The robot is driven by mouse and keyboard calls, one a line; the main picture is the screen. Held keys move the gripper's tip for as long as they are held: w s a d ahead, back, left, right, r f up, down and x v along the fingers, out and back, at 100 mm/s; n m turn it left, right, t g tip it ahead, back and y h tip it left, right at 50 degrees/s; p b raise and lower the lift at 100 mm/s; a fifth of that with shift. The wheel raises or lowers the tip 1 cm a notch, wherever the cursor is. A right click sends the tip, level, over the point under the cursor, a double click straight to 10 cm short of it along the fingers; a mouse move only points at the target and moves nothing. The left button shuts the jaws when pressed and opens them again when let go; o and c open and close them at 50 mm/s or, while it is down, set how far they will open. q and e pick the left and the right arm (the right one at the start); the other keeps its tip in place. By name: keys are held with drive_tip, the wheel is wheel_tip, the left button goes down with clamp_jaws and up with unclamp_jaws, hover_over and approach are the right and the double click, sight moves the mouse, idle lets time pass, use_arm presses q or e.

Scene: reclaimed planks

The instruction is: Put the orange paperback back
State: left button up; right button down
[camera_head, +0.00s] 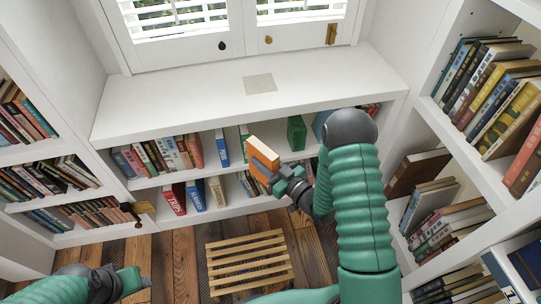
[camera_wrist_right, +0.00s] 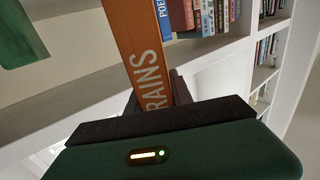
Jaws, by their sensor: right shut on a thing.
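The orange paperback (camera_head: 264,153) is held up in front of the low bookcase under the window. My right gripper (camera_head: 274,182) is shut on its lower part. In the right wrist view the orange paperback (camera_wrist_right: 143,45) rises from between the dark fingers, its spine lettered "RAINS" toward the camera. The upper shelf (camera_head: 273,146) behind it holds books at the left, a blue book (camera_head: 222,148) and a green book (camera_head: 296,132), with bare stretches between. My left gripper (camera_head: 132,281) is low at the left, away from the books; its jaws are unclear.
The lower shelf holds red, blue and tan books (camera_head: 216,190). A slatted wooden stool (camera_head: 248,263) stands on the plank floor. Full side bookcases close in at left and right. The white ledge (camera_head: 200,103) above is clear except for a beige square (camera_head: 260,84).

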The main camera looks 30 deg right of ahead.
drive_tip(key=w+d+f+m+h+b, duration=0.2)
drive_tip(key=d+f+m+h+b, duration=0.45)
drive_tip(key=h, duration=0.35)
drive_tip(key=f+b+x, duration=0.3)
drive_tip(key=b+x, duration=0.5)
drive_tip(key=x, duration=0.9)
drive_tip(key=shift+a, duration=0.25)
use_arm(q)
drive_tip(key=s+x, duration=0.1)
drive_tip(key=x, duration=0.6)
drive_tip(key=s+x, duration=0.2)
drive_tip(key=x, duration=0.6)
drive_tip(key=shift+s+a+f, duration=0.2)
drive_tip(key=shift+a+f, duration=0.15)
drive_tip(key=shift+f, duration=0.4)
use_arm(e)
drive_tip(key=c, duration=1.1)
unclamp_jaws()
drive_tip(key=shift+w, duration=0.1)
use_arm(q)
drive_tip(key=shift+r, duration=0.1)
